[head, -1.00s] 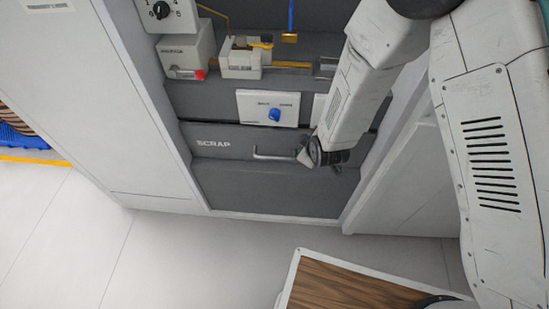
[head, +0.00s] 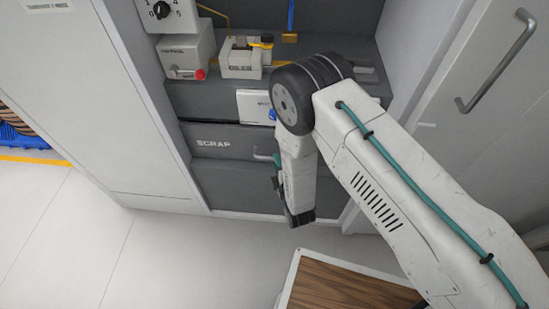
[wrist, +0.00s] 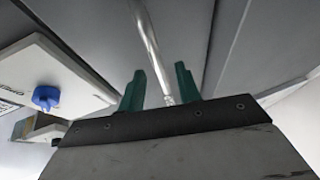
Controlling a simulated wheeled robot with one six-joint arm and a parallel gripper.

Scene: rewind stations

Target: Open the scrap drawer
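The scrap drawer (head: 228,141) is a dark grey front with the word SCRAP, low in the station in the head view; it looks shut. Its bar handle (head: 262,157) shows only at its left end there, the rest hidden behind my arm. In the wrist view the metallic handle (wrist: 149,45) runs down from the top edge and ends between my green fingers. My gripper (wrist: 160,87) is open, with a gap on each side of the bar. In the head view, only a bit of green shows beside my wrist; the fingertips are mostly hidden.
A white panel with a blue knob (wrist: 46,97) lies left of my fingers in the wrist view. A box with a red button (head: 186,58) stands on the shelf above. A wood-topped surface (head: 335,283) is below my arm.

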